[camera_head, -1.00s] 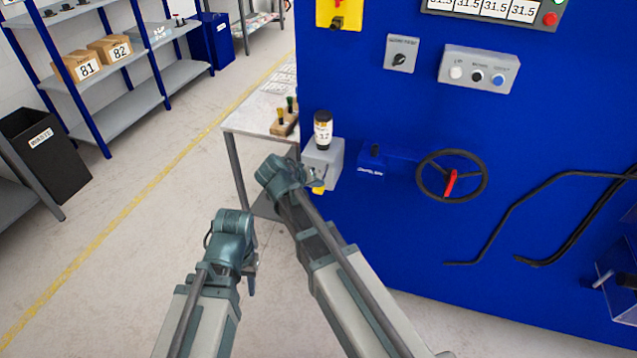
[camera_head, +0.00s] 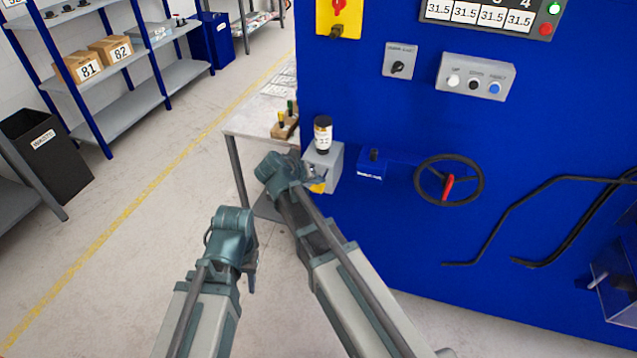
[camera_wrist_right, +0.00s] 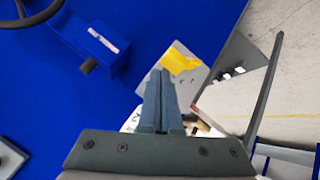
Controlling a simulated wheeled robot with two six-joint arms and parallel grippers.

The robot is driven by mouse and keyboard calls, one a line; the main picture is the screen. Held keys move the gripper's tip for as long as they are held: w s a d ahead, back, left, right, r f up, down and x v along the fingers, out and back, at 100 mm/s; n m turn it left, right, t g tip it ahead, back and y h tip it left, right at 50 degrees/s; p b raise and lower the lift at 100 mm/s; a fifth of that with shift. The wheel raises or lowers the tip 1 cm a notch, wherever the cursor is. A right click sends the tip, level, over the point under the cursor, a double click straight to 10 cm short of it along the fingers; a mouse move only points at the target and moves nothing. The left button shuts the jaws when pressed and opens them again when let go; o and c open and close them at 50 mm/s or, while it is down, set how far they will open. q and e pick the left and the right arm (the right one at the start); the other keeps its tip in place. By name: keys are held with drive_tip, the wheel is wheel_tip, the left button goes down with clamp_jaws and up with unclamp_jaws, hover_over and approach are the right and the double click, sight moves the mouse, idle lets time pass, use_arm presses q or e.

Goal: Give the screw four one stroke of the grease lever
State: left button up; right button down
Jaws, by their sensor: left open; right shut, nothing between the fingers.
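A grey grease box (camera_head: 334,163) with a dark, white-labelled bottle (camera_head: 323,134) on top is fixed at the left edge of the blue machine. Its yellow lever (camera_head: 318,187) shows low on the box; the right wrist view also shows the yellow lever (camera_wrist_right: 182,62). My right gripper (camera_wrist_right: 160,74) is shut and empty, its tips close to the yellow part; whether they touch I cannot tell. In the head view its fingers are mostly hidden by my wrist. My left gripper (camera_head: 251,280) is open and empty, low and away from the machine. A selector knob (camera_head: 398,67) is above right.
A display (camera_head: 478,14) reads 31.5 in each field. A button box (camera_head: 476,78), a handwheel (camera_head: 449,180) and a small blue box (camera_head: 371,168) are on the machine. Bent dark bars (camera_head: 500,225) stick out at right.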

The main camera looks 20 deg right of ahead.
drive_tip(key=shift+r, duration=0.35)
drive_tip(key=shift+r, duration=0.1)
wheel_tip(320, 180, up, 5)
drive_tip(key=p, duration=0.5)
idle(0.6)
drive_tip(key=s+a+f+n+g+y, duration=0.2)
drive_tip(key=s+a, duration=0.4)
drive_tip(key=s, duration=0.5)
drive_tip(key=s+a+f+n+g+y, duration=0.3)
drive_tip(key=s+a, duration=0.3)
drive_tip(key=s, duration=0.6)
drive_tip(key=shift+a+f+g+y, duration=0.25)
drive_tip(key=shift+f+g+y, duration=0.25)
drive_tip(key=shift+f, duration=0.4)
